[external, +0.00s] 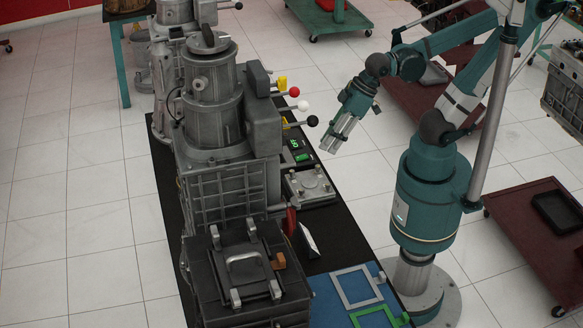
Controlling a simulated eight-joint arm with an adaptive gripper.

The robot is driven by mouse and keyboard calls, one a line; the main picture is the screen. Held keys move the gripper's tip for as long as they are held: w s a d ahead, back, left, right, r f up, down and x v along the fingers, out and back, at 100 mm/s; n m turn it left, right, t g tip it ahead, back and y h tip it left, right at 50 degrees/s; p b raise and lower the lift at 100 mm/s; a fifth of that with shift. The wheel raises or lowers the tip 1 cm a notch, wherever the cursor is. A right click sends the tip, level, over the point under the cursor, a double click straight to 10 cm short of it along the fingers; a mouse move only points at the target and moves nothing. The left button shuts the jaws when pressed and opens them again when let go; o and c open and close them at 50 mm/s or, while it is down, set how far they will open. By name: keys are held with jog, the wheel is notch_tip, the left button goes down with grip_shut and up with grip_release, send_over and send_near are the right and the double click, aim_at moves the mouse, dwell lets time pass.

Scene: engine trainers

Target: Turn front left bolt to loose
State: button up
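A grey metal plate (310,185) with small bolts near its corners lies on the black table, right of the large grey machine. The bolts are too small here to tell whether they are tight or loose. My gripper (333,145) hangs in the air above and to the right of the plate, pointing down and left. It appears apart from the plate and bolts, and nothing shows between its fingers. The finger gap is too small to judge.
Levers with a red knob (294,91), a white knob (303,106) and a black knob (312,121) stick out near my gripper. A green display (296,144) sits behind the plate. A dark box (245,270) and blue mat (335,312) are in front.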

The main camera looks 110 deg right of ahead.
notch_tip(320, 180, down, 4)
jog(key=d+r+m+g+p, duration=0.1)
jog(key=m+g, duration=0.1)
jog(key=m, duration=0.2)
jog(key=m+g+p, duration=0.3)
jog(key=m+g, duration=0.1)
jog(key=m, duration=0.8)
send_over(328, 184)
jog(key=shift+f, duration=4.8)
jog(key=shift+f, duration=0.15)
jog(key=shift+f+b, duration=1.2)
jog(key=shift+f, duration=2.55)
jog(key=shift+c, duration=0.4)
grip_shut()
